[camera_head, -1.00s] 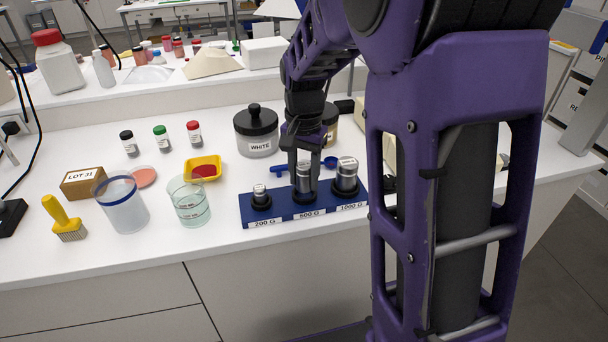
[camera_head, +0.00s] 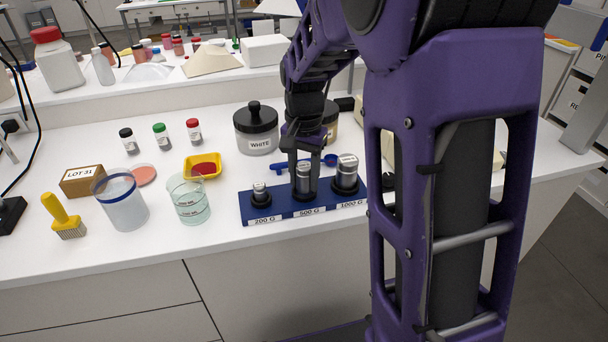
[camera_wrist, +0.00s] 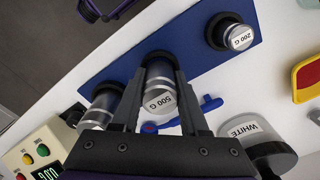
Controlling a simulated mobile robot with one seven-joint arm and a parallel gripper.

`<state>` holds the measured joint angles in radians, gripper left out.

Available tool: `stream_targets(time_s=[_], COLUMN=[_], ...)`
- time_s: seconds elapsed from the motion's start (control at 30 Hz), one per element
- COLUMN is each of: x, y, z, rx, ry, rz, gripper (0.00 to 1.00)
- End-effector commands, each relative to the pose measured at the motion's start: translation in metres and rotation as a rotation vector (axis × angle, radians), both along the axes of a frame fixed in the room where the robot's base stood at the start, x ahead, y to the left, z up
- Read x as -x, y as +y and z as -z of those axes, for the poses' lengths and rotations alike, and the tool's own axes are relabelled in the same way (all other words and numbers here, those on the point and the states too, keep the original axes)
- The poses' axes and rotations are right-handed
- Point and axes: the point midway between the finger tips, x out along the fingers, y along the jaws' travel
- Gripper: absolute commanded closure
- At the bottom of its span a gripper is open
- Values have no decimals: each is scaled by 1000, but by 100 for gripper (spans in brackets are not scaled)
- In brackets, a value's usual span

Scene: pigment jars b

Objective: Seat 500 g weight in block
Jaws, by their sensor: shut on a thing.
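The blue block (camera_head: 281,213) lies near the bench's front edge, with labels 200 G, 500 G and 1000 G along its front. The 500 g weight (camera_head: 303,181) is a silver cylinder standing upright at the middle place, above the 500 G label. It also shows in the wrist view (camera_wrist: 159,98). My gripper (camera_head: 306,168) is shut on it from above, one finger on each side. Its base meets the black ring of the middle place; how deep it sits I cannot tell. The 200 g weight (camera_head: 259,194) and the 1000 g weight (camera_head: 346,173) stand at the outer places.
A WHITE jar (camera_head: 257,132) and a blue scoop (camera_head: 331,161) lie behind the block. A glass beaker (camera_head: 189,202), a yellow tray (camera_head: 203,168) and a clear cup (camera_head: 121,203) stand to the left. A scale with coloured buttons (camera_wrist: 42,150) shows in the wrist view.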

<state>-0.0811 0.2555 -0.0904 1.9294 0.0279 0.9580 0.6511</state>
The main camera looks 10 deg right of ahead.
Motion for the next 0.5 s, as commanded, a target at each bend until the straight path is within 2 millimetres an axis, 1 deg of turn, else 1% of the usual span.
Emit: stream_targets(time_s=[0.33, 0.37, 0.5], x=[0, 0, 0], y=[0, 0, 0], z=[9, 7, 7], rx=[0, 0, 0], ry=[-1, -2, -1], rz=[0, 0, 0], gripper=[100, 51, 26])
